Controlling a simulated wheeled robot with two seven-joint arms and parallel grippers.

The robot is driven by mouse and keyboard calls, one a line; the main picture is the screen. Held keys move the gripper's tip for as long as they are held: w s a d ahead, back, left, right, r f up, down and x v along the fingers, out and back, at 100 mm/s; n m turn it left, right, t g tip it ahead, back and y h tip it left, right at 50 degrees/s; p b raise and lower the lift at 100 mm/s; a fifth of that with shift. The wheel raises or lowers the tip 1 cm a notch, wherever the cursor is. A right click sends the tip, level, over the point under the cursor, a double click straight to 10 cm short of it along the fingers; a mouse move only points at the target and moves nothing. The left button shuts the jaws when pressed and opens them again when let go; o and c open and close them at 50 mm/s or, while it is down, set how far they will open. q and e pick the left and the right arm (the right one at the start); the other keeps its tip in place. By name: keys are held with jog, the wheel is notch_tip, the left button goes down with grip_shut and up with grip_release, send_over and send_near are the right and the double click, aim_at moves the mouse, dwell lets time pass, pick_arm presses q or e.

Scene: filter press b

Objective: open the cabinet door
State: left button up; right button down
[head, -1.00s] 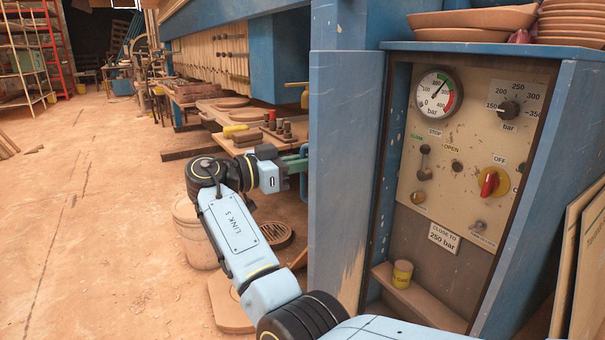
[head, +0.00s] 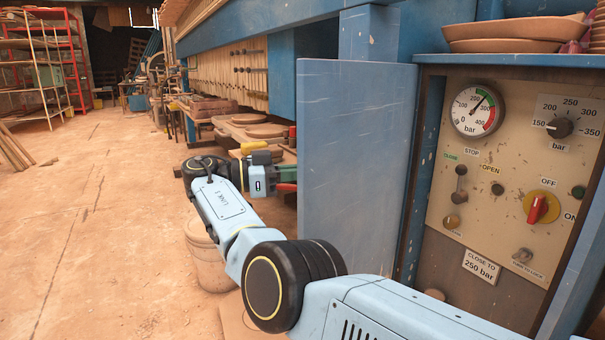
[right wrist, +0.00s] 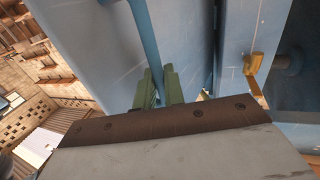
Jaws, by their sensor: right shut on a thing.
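The blue cabinet door (head: 355,165) stands open to the left of the control cabinet (head: 500,150), and the panel inside is exposed. My right arm reaches across the front of the cabinet to the door's far side. My right gripper (head: 288,180) is at the door's outer left edge, with its green fingers partly hidden by the door. In the right wrist view, the green fingers (right wrist: 157,85) are shut around a blue bar handle (right wrist: 145,45) on the door. The handle is hidden in the head view. My left gripper is not in view.
Inside the cabinet are a pressure gauge (head: 478,109), knobs and a red-and-yellow switch (head: 540,208). Clay dishes (head: 515,28) sit on top. A bucket (head: 208,258) stands on the floor below my arm. Dusty floor (head: 100,220) to the left is open.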

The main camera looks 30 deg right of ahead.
jog(key=shift+w, duration=0.45)
dwell(0.3)
jog(key=c, duration=1.6)
grip_release()
jog(key=shift+c, duration=0.2)
jog(key=shift+a, duration=0.15)
